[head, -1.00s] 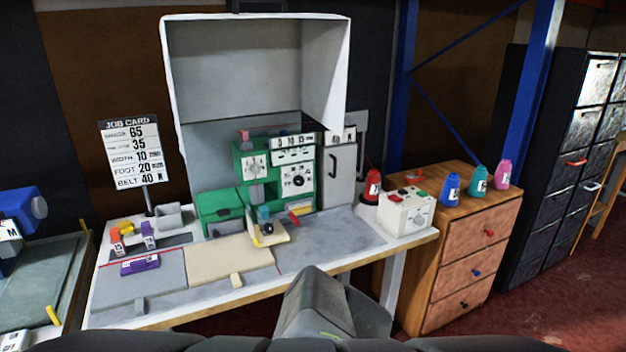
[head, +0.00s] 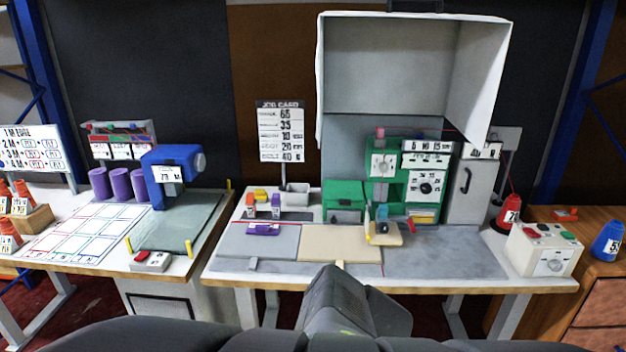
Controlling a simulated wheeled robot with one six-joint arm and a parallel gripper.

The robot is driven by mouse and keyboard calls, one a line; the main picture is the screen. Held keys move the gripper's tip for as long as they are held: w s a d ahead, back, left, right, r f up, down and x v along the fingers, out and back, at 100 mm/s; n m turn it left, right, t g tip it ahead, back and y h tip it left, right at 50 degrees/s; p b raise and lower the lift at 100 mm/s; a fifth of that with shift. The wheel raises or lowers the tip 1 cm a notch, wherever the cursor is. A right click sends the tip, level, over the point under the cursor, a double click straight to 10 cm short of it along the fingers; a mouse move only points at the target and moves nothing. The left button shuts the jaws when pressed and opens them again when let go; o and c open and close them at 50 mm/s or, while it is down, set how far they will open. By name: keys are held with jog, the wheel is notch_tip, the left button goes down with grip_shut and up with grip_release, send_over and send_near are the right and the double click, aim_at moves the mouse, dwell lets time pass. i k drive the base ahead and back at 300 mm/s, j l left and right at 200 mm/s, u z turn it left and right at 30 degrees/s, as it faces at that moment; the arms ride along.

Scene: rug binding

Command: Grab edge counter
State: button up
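No object in the head view is legibly marked as the edge counter, so I cannot tell for sure which it is. A small device (head: 382,213) with a teal upper part and a dark round part stands on a beige base plate (head: 386,236) in front of the green machine (head: 343,197). A purple block (head: 262,229) with a pale label lies on the grey mat at the left of the white-topped table. My gripper is not in view; only grey parts of my own body show at the bottom.
The table (head: 226,274) has a bare grey area at its right. A white control box (head: 543,249) and a red bottle (head: 507,213) stand at its right end. A job card (head: 281,132) rises behind. A second table with a blue machine (head: 172,176) is at the left.

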aim_at(267, 230)
jog(key=u, duration=0.55)
jog(key=i+j+u, duration=0.15)
jog(key=i+j, duration=0.15)
jog(key=i, duration=0.25)
jog(key=i+j+u, duration=0.15)
jog(key=i, duration=0.4)
jog(key=i+j+u, duration=0.15)
jog(key=i+j, duration=0.15)
jog(key=i, duration=0.25)
